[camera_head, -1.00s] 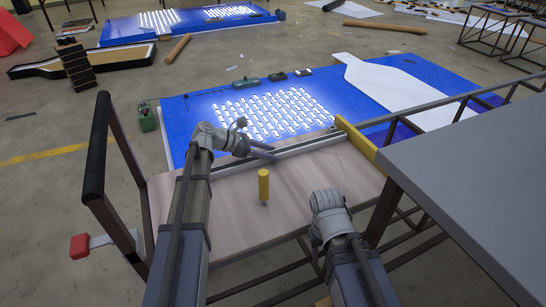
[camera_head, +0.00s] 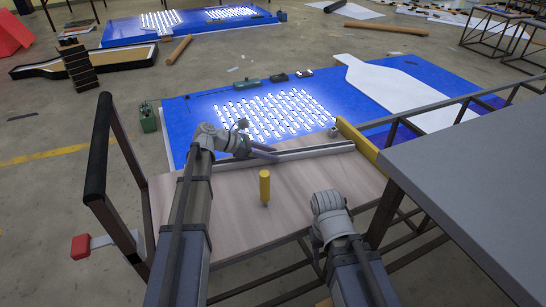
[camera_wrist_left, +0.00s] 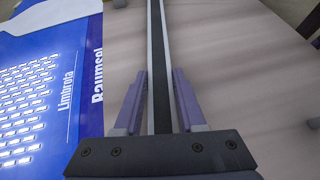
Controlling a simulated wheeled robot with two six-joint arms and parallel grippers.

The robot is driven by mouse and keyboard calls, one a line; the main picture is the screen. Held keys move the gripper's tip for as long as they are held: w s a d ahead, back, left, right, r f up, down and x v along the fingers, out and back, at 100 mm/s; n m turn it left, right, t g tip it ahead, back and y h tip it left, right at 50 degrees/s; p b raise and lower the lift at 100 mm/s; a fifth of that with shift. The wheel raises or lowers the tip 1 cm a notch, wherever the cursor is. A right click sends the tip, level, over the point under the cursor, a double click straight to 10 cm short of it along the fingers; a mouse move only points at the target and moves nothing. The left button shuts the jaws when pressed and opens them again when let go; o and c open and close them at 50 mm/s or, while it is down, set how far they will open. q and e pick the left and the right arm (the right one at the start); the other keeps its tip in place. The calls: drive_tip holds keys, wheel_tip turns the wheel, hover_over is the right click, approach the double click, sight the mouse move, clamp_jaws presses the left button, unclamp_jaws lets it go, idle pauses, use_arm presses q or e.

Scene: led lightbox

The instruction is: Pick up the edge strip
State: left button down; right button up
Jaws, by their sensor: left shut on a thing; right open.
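The edge strip (camera_head: 315,152) is a long, thin light bar with a dark middle. It lies along the far edge of the wooden board in the head view. In the left wrist view the strip (camera_wrist_left: 157,60) runs between the two purple fingers of my left gripper (camera_wrist_left: 157,102). My left gripper (camera_head: 265,152) is shut on the strip near its left part in the head view. My right gripper (camera_head: 329,208) is held over the front right of the board, away from the strip. It is open, though its fingers are hard to make out.
A yellow cylinder (camera_head: 265,186) stands on the wooden board (camera_head: 225,215). Behind the board is a blue panel (camera_head: 180,117) with lit white LED modules. A yellow edge piece (camera_head: 357,139) is at the board's right end, beside a grey table (camera_head: 470,170). A dark rail borders the left.

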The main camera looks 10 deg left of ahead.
use_arm(q)
drive_tip(key=shift+r, duration=0.1)
wheel_tip(320, 180, up, 10)
drive_tip(key=p, duration=1)
wheel_tip(320, 180, up, 5)
drive_tip(key=p, duration=0.5)
drive_tip(key=shift+d, duration=0.1)
idle(0.4)
